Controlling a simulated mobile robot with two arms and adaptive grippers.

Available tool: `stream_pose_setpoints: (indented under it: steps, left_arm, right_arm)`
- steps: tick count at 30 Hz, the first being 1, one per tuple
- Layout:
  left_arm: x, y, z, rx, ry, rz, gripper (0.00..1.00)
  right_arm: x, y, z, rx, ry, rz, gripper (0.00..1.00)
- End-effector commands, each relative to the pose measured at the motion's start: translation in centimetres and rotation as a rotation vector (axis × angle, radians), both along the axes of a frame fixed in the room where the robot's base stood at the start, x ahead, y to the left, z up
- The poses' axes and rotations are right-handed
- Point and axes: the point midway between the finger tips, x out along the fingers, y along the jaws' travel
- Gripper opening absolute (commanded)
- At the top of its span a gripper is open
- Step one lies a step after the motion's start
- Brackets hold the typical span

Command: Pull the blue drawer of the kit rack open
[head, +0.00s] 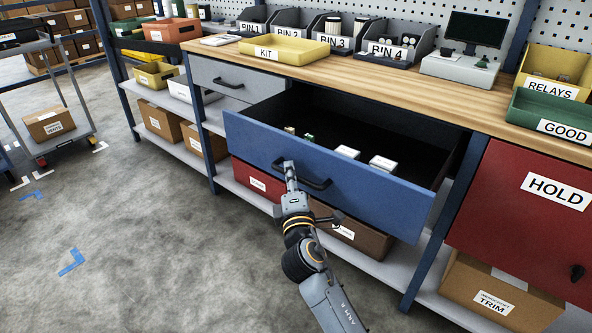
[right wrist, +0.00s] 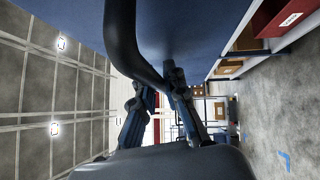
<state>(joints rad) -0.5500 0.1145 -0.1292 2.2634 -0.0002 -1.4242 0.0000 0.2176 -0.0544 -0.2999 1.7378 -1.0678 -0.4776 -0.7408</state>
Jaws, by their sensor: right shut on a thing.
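The blue drawer (head: 345,200) stands pulled well out from under the wooden worktop in the head view. Inside it lie two small white boxes (head: 382,162) and a few small parts near the left. Its dark bar handle (head: 318,186) is on the front face. My right gripper (head: 291,172) is at the left part of this handle and shut on it. In the right wrist view, the handle (right wrist: 122,45) runs dark and curved down to the two fingers (right wrist: 155,98), with the blue drawer front (right wrist: 205,35) close above. My left gripper is not in view.
A grey drawer (head: 222,80) to the left is closed. The red HOLD door (head: 520,205) is on the right. Cardboard boxes stand on the lower shelf (head: 240,185). A yellow KIT tray (head: 285,48) sits on the worktop (head: 400,83).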

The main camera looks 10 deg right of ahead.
Motion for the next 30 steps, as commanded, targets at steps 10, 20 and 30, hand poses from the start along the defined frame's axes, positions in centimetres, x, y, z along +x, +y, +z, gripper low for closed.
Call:
stream_pose_setpoints:
  steps: [10, 20, 30]
  left_arm:
    - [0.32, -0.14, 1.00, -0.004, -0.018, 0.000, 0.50]
    - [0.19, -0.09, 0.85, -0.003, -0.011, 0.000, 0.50]
    - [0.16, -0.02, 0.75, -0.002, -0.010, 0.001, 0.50]
  right_arm:
    - [-0.92, 1.15, -0.04, 0.001, 0.001, -0.001, 0.00]
    - [-0.94, 1.16, -0.04, 0.000, 0.001, -0.001, 0.00]
    - [-0.93, 1.15, 0.00, 0.000, 0.000, -0.001, 0.36]
